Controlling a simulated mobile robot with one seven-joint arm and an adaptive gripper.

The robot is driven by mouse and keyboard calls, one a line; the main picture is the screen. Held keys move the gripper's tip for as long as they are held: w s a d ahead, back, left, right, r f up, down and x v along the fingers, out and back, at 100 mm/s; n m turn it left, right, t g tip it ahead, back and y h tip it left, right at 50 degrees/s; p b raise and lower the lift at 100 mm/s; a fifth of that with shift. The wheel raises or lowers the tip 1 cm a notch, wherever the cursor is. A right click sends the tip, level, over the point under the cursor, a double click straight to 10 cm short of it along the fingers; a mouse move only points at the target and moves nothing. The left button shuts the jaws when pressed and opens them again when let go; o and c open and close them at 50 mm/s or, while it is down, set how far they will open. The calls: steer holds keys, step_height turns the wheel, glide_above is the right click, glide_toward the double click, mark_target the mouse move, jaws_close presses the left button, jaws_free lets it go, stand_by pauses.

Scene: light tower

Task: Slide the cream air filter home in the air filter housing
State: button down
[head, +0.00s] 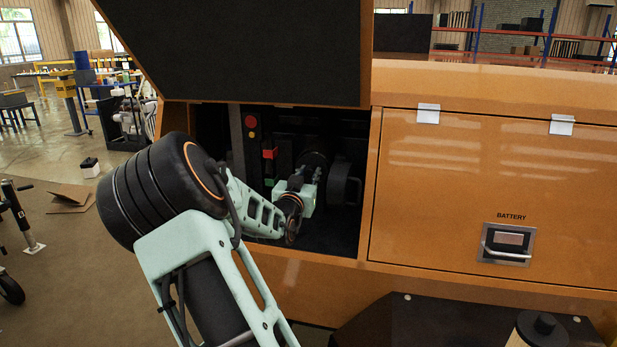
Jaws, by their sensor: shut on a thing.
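My gripper (311,176) is inside the open compartment of the orange machine, at the black round housing (316,158), which looks like the air filter housing. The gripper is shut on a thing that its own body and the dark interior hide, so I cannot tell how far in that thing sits. A dark round cover (346,184) is just right of the gripper. A cream-tan cylinder with a black cap (540,335) stands at the bottom right, cut by the frame edge. I cannot tell whether it is an air filter.
The raised black-lined hatch (260,45) hangs above the opening. A closed battery door (500,200) is to the right. A post with a red button (251,121) and red and green parts stand left of the gripper. A black surface (430,325) lies below right.

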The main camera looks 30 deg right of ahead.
steer(key=shift+x, duration=0.8)
steer(key=c, duration=1.6)
jaws_free()
steer(key=shift+s+a, duration=0.1)
steer(key=shift+a, duration=0.05)
steer(key=shift+p+v, duration=0.35)
steer(key=shift+v, duration=3.55)
steer(key=shift+f, duration=0.1)
